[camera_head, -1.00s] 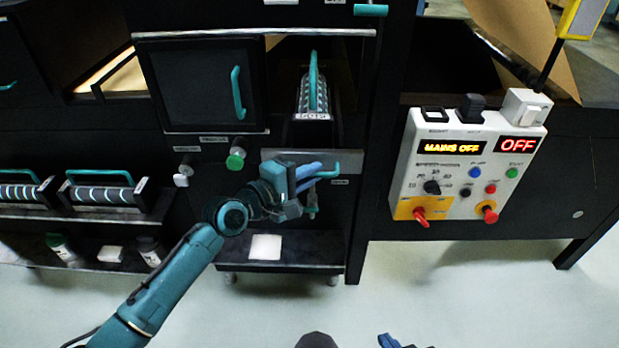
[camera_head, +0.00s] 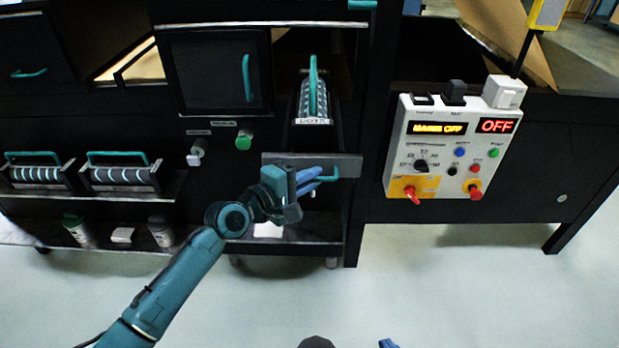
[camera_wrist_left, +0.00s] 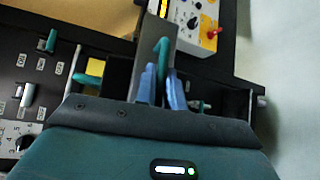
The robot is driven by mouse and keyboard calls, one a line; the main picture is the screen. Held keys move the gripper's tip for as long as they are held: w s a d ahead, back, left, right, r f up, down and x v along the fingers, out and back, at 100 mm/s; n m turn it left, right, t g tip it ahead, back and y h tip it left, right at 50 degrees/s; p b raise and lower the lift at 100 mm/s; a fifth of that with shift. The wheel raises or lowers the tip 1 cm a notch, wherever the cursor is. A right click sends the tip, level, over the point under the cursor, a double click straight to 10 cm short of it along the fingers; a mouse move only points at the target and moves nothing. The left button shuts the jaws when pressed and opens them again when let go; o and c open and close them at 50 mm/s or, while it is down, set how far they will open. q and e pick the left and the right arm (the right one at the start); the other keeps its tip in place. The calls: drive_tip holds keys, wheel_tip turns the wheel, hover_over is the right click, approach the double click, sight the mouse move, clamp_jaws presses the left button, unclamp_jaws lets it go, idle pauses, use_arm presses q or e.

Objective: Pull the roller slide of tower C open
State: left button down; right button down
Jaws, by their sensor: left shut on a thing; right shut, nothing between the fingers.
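The roller slide of the tower in front of me has a grey front plate (camera_head: 350,166) with a teal bar handle (camera_head: 330,176). A ribbed roller (camera_head: 305,98) with an upright teal handle sits in the slide's opening behind the plate. My left gripper (camera_head: 314,180) has its blue fingers closed on the bar handle. In the left wrist view, the handle (camera_wrist_left: 162,48) rises between the two blue fingers (camera_wrist_left: 160,88), in front of the grey plate. Only a blue tip of my right gripper (camera_head: 388,343) shows at the bottom edge.
A control panel (camera_head: 440,180) stands right of the slide, its displays reading MAINS OFF and OFF. A closed door (camera_head: 208,75) and a green knob (camera_head: 244,138) are to the left. Spare rollers (camera_head: 122,176) lie on a left shelf. The floor in front is clear.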

use_arm(q)
drive_tip(key=c, duration=1.5)
unclamp_jaws()
drive_tip(key=v, duration=1.3)
drive_tip(key=shift+b, duration=0.45)
drive_tip(key=shift+a, duration=0.1)
drive_tip(key=s+a+f+m+y, duration=0.2)
drive_tip(key=s+f+m+y, duration=0.2)
drive_tip(key=s+f+m, duration=0.2)
drive_tip(key=s+a+f+m+g+y, duration=0.1)
drive_tip(key=s+a+f+m+y, duration=0.1)
drive_tip(key=s+f+m+y, duration=0.2)
drive_tip(key=s+f+m, duration=0.3)
drive_tip(key=s+f, duration=0.4)
drive_tip(key=f, duration=0.4)
drive_tip(key=shift+m+p, duration=0.3)
